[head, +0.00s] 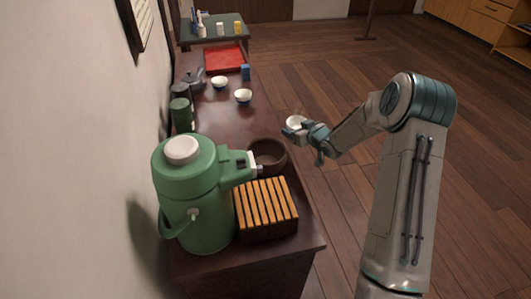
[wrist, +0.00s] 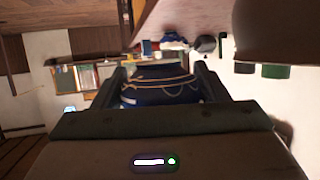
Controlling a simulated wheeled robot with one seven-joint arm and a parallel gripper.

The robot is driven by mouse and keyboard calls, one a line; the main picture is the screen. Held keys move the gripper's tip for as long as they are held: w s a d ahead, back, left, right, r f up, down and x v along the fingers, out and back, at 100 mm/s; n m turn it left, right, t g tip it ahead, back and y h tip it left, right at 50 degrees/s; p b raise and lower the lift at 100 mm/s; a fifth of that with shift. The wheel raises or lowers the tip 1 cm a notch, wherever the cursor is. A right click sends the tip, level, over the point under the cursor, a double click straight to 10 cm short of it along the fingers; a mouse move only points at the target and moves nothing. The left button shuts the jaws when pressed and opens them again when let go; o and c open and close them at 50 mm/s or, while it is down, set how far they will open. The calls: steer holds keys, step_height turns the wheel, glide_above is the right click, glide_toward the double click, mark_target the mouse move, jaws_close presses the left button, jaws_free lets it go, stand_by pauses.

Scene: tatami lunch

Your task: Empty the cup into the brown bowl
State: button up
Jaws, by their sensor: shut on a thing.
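My gripper (head: 304,130) is shut on a small cup (head: 294,121), just right of the table's edge in the head view. The cup's white inside shows there. In the wrist view the cup (wrist: 160,88) is dark blue with pale bands, held between both fingers. The brown bowl (head: 269,155) stands on the table, to the lower left of the cup and apart from it. A brown rounded form at the top right of the wrist view looks like the bowl (wrist: 278,32). The wrist picture looks upside down. The cup's contents and exact tilt are unclear.
A green flask (head: 193,195) stands left of the bowl, its spout reaching towards it. A slatted wooden block (head: 265,205) sits in front of the bowl. Two small bowls (head: 243,96), dark and green canisters (head: 181,114) and a red tray (head: 223,59) stand farther back.

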steer(key=shift+r+b, duration=0.1)
steer(key=shift+b, duration=0.25)
steer(key=b, duration=0.1)
steer(key=a+r+n+b, duration=0.1)
steer(key=b, duration=0.1)
steer(key=shift+s+r+n+t+h, duration=0.25)
steer(key=shift+s+n+t+h, duration=0.05)
steer(key=b, duration=0.3)
steer(key=shift+s+a+r+n+t, duration=0.2)
steer(key=shift+s+a+n+t, duration=0.05)
steer(key=shift+a+n+t, duration=0.05)
steer(key=shift+s+a+n+h+b, duration=0.2)
steer(key=shift+a+n+h+b, duration=0.1)
steer(key=shift+b, duration=0.95)
steer(key=r+b, duration=0.1)
steer(key=s+a+n+t+b, duration=0.1)
steer(key=b, duration=0.1)
steer(key=shift+r+n+b, duration=0.3)
steer(key=shift+r, duration=0.1)
